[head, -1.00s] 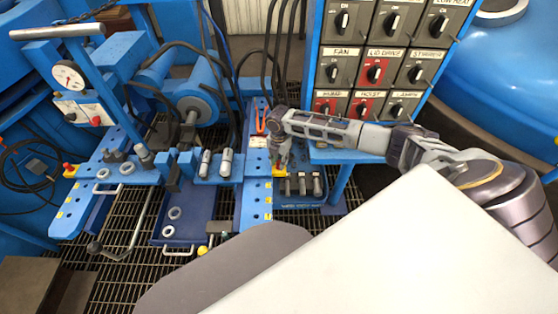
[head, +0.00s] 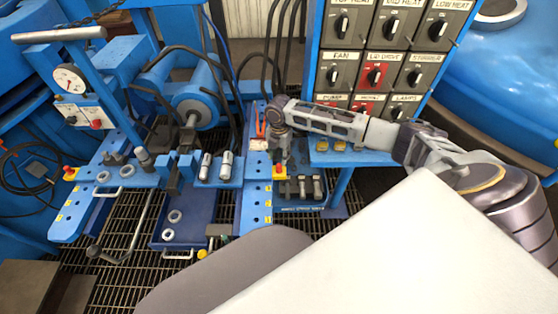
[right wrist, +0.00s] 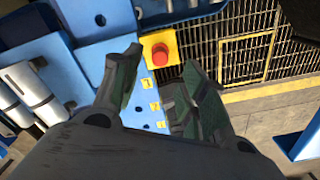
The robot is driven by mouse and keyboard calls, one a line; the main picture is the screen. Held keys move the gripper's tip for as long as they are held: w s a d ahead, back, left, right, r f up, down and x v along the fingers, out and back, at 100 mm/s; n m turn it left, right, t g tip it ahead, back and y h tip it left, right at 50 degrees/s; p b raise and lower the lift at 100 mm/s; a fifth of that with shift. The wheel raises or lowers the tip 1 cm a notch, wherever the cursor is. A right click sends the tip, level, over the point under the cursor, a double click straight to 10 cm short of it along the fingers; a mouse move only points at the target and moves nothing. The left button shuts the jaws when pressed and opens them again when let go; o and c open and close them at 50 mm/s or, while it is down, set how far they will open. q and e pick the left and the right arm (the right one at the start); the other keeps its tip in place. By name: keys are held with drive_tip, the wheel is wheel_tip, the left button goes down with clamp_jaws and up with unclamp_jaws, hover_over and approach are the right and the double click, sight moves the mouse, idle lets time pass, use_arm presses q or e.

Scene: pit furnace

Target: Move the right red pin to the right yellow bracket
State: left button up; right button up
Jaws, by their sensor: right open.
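A red round-topped pin (head: 279,168) stands on a small yellow block (head: 279,176) on the blue rail right of centre. In the right wrist view the red pin (right wrist: 161,55) sits on the yellow block (right wrist: 152,40), just beyond my fingertips. My right gripper (head: 281,157) is over it; in the wrist view my right gripper (right wrist: 163,65) is open and empty, a finger on either side of the pin. A second red-topped yellow piece (head: 68,171) is on the left rail. I cannot tell which piece is the yellow bracket. My left gripper is not in view.
A switch panel (head: 376,60) stands behind my right arm. Dark cylinders (head: 302,186) stand in a blue tray right of the pin. Silver cylinders (head: 227,160) stand left of it. A blue tray (head: 190,228) holds grey rings. Dark hoses hang behind.

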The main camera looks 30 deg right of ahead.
wheel_tip(320, 180, up, 6)
drive_tip(key=shift+r, duration=0.2)
drive_tip(key=shift+s, duration=0.1)
idle(1.2)
